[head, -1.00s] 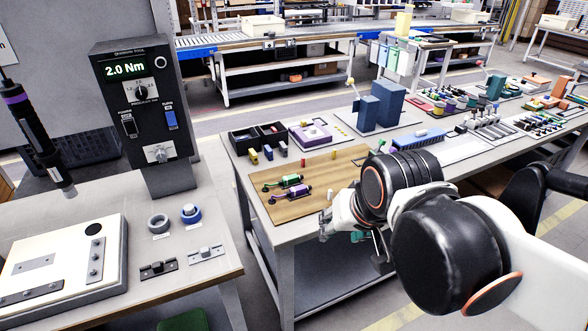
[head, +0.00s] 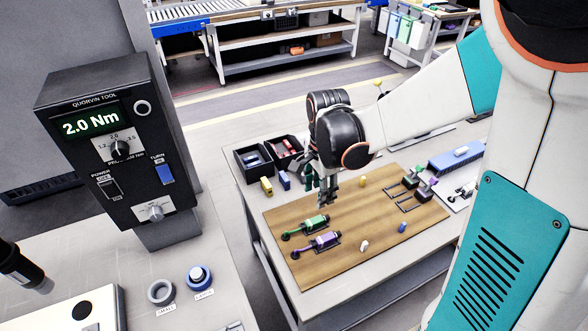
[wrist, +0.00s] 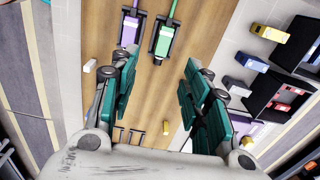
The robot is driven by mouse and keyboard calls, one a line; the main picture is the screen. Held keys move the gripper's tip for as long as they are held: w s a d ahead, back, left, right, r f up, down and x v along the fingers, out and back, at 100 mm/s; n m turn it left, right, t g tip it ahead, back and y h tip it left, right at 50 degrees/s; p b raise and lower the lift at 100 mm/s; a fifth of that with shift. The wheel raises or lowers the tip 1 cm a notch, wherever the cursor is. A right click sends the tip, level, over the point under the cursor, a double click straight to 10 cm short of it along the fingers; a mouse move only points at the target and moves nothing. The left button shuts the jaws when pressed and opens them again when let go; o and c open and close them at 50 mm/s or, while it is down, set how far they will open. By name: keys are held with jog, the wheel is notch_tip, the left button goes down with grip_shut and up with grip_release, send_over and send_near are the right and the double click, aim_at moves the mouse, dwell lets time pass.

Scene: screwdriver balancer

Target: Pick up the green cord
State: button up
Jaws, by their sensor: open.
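The green cord (head: 307,226) lies on the wooden board (head: 350,262), its green connector body in a dark holder. It also shows in the wrist view (wrist: 165,38), near the top. A purple cord (head: 318,243) lies close beside it, nearer the front in the head view and to its left in the wrist view (wrist: 131,28). My gripper (head: 327,203) points down above the board, just behind and right of the green cord in the head view. In the wrist view its two teal-padded fingers (wrist: 155,88) are spread wide with nothing between them. The green cord lies beyond the fingertips.
White (head: 364,245), blue (head: 402,227) and yellow (head: 362,182) pegs stand on the board. Dark holders with green and purple ends (head: 412,187) are at its right. Black bins (head: 283,147) stand behind, with small yellow and blue blocks in front. The front of the board is mostly clear.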

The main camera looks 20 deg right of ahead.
aim_at(315, 220)
jog(key=f+b, duration=0.2)
jog(key=f, duration=0.2)
jog(key=f+b, duration=0.2)
jog(key=f, duration=0.3)
jog(key=w+f+b, duration=0.1)
jog(key=f, duration=0.4)
jog(key=shift+f+b, duration=0.15)
jog(key=shift+b, duration=0.25)
grip_shut()
